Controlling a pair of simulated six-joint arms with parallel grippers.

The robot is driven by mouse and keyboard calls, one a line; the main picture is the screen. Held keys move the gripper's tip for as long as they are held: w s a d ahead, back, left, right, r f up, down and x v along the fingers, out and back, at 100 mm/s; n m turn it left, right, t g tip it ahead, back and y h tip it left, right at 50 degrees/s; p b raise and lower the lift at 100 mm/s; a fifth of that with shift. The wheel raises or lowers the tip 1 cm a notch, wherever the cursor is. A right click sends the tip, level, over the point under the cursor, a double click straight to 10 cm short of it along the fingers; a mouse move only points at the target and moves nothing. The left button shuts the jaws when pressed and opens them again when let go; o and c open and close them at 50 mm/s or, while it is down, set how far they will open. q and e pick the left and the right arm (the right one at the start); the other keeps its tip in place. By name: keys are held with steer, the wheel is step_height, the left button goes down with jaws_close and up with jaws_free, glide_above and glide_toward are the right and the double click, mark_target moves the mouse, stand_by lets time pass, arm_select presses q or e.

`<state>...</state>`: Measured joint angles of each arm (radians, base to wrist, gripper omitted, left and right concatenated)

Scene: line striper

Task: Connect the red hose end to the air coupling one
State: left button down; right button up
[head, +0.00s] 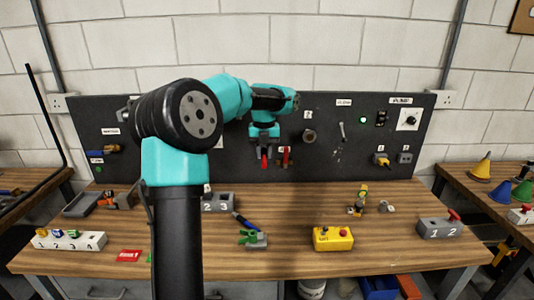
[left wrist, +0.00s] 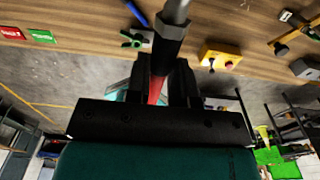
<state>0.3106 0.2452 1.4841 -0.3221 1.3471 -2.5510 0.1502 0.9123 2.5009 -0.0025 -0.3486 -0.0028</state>
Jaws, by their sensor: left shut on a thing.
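My left gripper (head: 264,143) is in front of the dark upright panel (head: 330,165), near its middle. It is shut on the red hose end (head: 264,160), whose red part hangs below the fingers. In the left wrist view, the red hose end (left wrist: 155,90) lies between the black fingers (left wrist: 163,88), with a dark hexagonal collar and a grey metal rod beyond it. A small red fitting (head: 286,157) is on the panel just right of the gripper. I cannot tell which fitting is air coupling one; my arm hides part of the panel. My right gripper is not in view.
The panel also bears a round grey knob (head: 309,136), a green light (head: 363,121) and a dial (head: 409,118).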

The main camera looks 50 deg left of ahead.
mark_target(264, 146)
arm_select(q)
steer(key=shift+w+a, duration=0.1)
steer(key=shift+w+a, duration=1.85)
steer(key=shift+a, duration=0.2)
steer(key=shift+w+a, duration=1.05)
steer(key=shift+a, duration=0.2)
stand_by(1.6)
steer(key=c, duration=0.6)
jaws_free()
steer(key=shift+r, duration=0.15)
steer(key=shift+w+r, duration=0.1)
steer(key=shift+r, duration=3.25)
